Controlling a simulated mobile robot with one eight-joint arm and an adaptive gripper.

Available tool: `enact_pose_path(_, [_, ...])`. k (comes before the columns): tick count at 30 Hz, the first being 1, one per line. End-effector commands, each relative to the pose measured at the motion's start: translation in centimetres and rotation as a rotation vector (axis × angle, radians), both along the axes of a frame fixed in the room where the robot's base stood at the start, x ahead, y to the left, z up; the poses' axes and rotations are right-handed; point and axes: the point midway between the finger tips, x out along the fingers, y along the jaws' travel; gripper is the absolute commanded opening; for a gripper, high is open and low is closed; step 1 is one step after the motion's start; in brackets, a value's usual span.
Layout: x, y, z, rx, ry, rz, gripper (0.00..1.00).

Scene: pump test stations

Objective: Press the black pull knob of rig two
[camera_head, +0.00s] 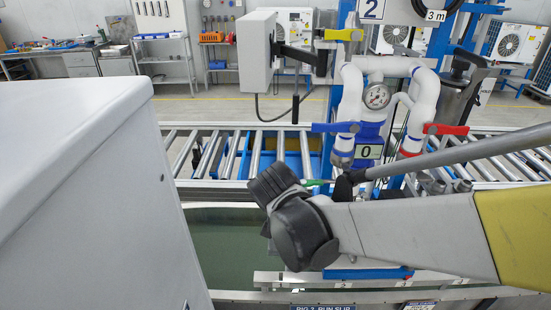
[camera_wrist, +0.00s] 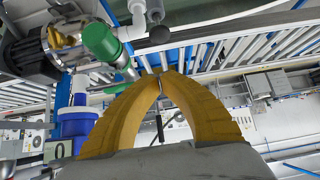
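Rig two stands at the right centre of the head view, with a "2" sign (camera_head: 371,9), white pipes and a round gauge (camera_head: 376,97). In the wrist view, a dark round knob (camera_wrist: 159,35) shows just beyond my gripper (camera_wrist: 162,74); I cannot tell whether it is the black pull knob. My gripper's yellow fingers curve in and their tips meet, with nothing seen held between them. The tips look apart from the dark knob. A small black handle-like part (camera_wrist: 160,128) shows through the gap between the fingers. In the head view my arm hides the rig's lower part.
Blue (camera_head: 335,127), red (camera_head: 445,129) and yellow (camera_head: 343,35) valve handles stick out from the rig. A roller conveyor (camera_head: 262,150) runs behind. A green fitting (camera_wrist: 101,41) and a motor (camera_wrist: 28,55) sit at upper left in the wrist view. A grey box (camera_head: 257,52) hangs left of the rig.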

Motion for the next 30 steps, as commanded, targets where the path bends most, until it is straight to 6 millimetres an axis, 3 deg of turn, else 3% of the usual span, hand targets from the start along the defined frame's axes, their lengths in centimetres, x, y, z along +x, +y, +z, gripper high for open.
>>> enact_pose_path(14, [6.7, -0.3, -7.0, -0.001, -0.001, -0.001, 0.0])
enact_pose_path(21, [6.6, -0.2, -10.0, -0.001, 0.0, 0.001, 0.0])
enact_pose_path(30, [6.5, -0.2, -10.6, -0.001, 0.0, 0.001, 0.0])
